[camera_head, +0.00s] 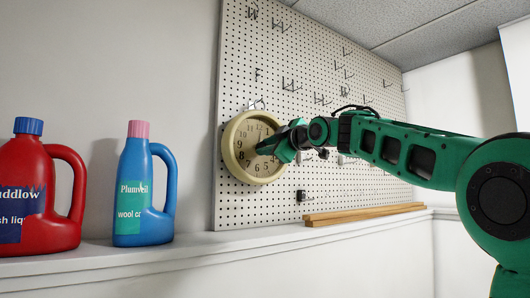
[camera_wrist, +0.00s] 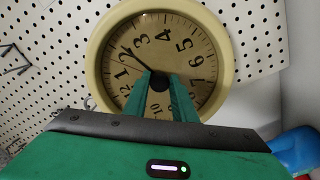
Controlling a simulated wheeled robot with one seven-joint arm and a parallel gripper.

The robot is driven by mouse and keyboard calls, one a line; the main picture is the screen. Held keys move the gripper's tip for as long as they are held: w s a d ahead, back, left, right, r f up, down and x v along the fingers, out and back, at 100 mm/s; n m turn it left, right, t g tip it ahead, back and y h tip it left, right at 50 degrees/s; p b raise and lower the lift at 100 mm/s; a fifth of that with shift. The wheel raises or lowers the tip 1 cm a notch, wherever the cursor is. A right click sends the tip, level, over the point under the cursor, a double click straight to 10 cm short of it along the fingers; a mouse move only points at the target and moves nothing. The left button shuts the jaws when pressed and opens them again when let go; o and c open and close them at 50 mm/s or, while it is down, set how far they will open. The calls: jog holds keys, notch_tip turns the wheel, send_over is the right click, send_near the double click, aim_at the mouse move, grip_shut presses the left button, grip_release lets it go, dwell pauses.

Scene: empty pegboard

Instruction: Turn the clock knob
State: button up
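A round clock (camera_head: 226,150) with a cream rim and tan face hangs on the pegboard in the head view. In the wrist view the clock (camera_wrist: 226,60) appears turned, with its numerals tilted. A dark round knob (camera_wrist: 158,82) shows at the middle of its face. My green gripper (camera_head: 272,147) reaches the clock from the right. In the wrist view my gripper's two fingers (camera_wrist: 160,78) are apart, one on each side of the knob. The knob appears to fill the gap, but whether the fingers press on it is unclear. In the head view my gripper hides part of the face.
The white pegboard (camera_head: 290,55) carries several metal hooks. A red jug (camera_head: 38,165) and a blue bottle (camera_head: 133,170) stand on the ledge (camera_head: 180,250) at left. Wooden strips (camera_head: 360,215) lie on it below the pegboard. The ledge between bottle and strips is clear.

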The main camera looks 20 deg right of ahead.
jog(key=shift+m, duration=0.3)
jog(key=m, duration=0.9)
dwell(0.6)
jog(key=o, duration=1)
jog(key=shift+o, duration=0.2)
jog(key=shift+s, duration=0.1)
jog(key=v, duration=1)
jog(key=shift+s, duration=0.25)
